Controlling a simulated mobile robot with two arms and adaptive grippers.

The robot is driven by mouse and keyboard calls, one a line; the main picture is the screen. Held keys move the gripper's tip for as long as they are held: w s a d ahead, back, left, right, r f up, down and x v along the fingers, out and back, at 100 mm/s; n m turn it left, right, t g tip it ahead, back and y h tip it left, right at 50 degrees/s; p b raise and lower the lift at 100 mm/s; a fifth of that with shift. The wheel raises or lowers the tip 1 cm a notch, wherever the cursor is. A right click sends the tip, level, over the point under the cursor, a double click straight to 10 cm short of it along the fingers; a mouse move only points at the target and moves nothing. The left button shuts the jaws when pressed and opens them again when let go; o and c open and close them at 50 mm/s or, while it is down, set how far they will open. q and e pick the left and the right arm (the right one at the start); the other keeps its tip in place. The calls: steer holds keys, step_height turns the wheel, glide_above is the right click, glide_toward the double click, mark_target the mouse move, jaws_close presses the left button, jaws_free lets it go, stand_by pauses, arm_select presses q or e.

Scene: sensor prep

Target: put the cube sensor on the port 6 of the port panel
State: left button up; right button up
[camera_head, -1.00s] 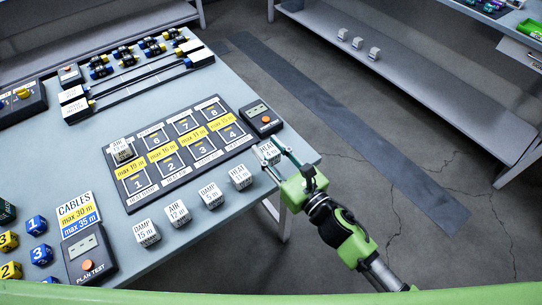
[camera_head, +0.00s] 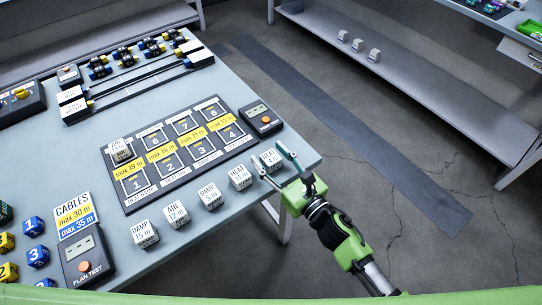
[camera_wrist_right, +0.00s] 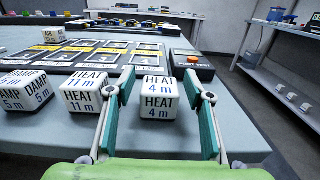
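The port panel (camera_head: 186,192) is a dark board with numbered ports and yellow max-length labels. Port 6 (camera_head: 154,138) is in its back row and looks empty. A white cube marked AIR (camera_head: 120,151) sits to its left, on the port above port 1. My right gripper (camera_head: 267,152) is open, its fingers on either side of the white HEAT 4 m cube (camera_head: 271,159) at the table's right edge. In the right wrist view the same cube (camera_wrist_right: 157,99) stands between the fingertips, with gaps on both sides. My left gripper is not in view.
A row of white cubes stands in front of the panel: HEAT 11 m (camera_head: 240,177), DAMP 5 m (camera_head: 210,196), AIR 12 m (camera_head: 176,214) and DAMP 15 m (camera_head: 145,234). A button box (camera_head: 261,119) stands right of the panel. A plan test box (camera_head: 88,257) is at the front left.

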steer(key=shift+s+d, duration=0.2)
steer(key=shift+s, duration=0.1)
steer(key=b+v, duration=0.1)
steer(key=v, duration=1.2)
steer(key=shift+f, duration=0.1)
